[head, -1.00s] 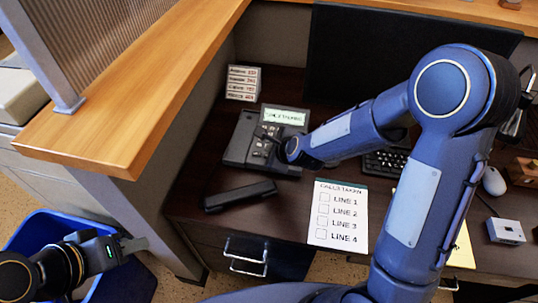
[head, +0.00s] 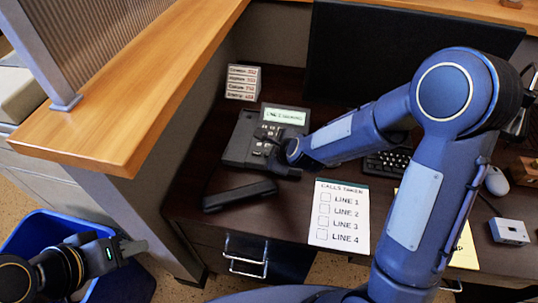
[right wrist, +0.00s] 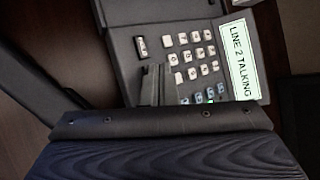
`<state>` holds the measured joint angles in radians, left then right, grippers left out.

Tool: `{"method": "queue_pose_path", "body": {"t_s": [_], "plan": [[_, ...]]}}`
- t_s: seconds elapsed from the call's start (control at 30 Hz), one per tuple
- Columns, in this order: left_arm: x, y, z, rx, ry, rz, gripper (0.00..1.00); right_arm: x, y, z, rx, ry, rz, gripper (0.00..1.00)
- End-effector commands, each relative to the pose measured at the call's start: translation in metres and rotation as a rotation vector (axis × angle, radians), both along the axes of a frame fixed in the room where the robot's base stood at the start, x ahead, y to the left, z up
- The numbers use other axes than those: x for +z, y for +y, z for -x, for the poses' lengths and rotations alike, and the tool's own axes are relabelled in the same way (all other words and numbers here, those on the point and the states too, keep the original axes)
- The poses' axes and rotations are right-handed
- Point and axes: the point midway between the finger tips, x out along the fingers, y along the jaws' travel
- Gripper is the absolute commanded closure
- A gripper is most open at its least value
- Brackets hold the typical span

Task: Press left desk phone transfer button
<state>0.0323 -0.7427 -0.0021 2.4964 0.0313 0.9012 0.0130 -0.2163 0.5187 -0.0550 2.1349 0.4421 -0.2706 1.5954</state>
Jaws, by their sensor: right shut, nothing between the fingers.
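The desk phone (head: 240,150) is dark grey, on the desk left of the monitor; it is the only phone I see. Its keypad (right wrist: 189,55) and lit screen (right wrist: 241,59), reading "LINE 2 TALKING", show in the right wrist view. A small green light (right wrist: 210,96) glows by the bluish keys. The handset (head: 240,195) lies off the phone on the desk. My right gripper (head: 264,141) is shut and empty over the keypad; its fingers (right wrist: 155,85) hide some keys, and contact cannot be told. My left gripper (head: 135,247) is by the blue bin, its opening unclear.
A "Calls taken" sheet (head: 340,215) with empty boxes lies at the desk's front. A label card (head: 243,82) stands behind the phone. The monitor (head: 350,55), keyboard (head: 385,163) and mouse (head: 496,181) are further right. A wooden ledge (head: 130,110) borders the left; the blue bin (head: 35,235) stands below it.

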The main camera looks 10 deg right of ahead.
Motion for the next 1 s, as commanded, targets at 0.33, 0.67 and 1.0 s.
{"method": "queue_pose_path", "body": {"t_s": [0.33, 0.67, 1.0], "plan": [[-0.0050, 0.0000, 0.0000, 0.000, 0.000, 0.000, 0.64, -0.0044, -0.0001, 0.0000, -0.001, 0.000, -0.001, 1.00], [-0.0064, 0.0000, 0.0000, 0.000, 0.000, 0.000, 0.64, -0.0058, -0.0001, 0.0001, 0.000, 0.001, -0.001, 1.00], [0.0013, 0.0000, 0.0000, 0.000, 0.000, 0.000, 0.64, 0.0033, -0.0002, 0.0002, 0.000, 0.001, -0.001, 1.00]]}}
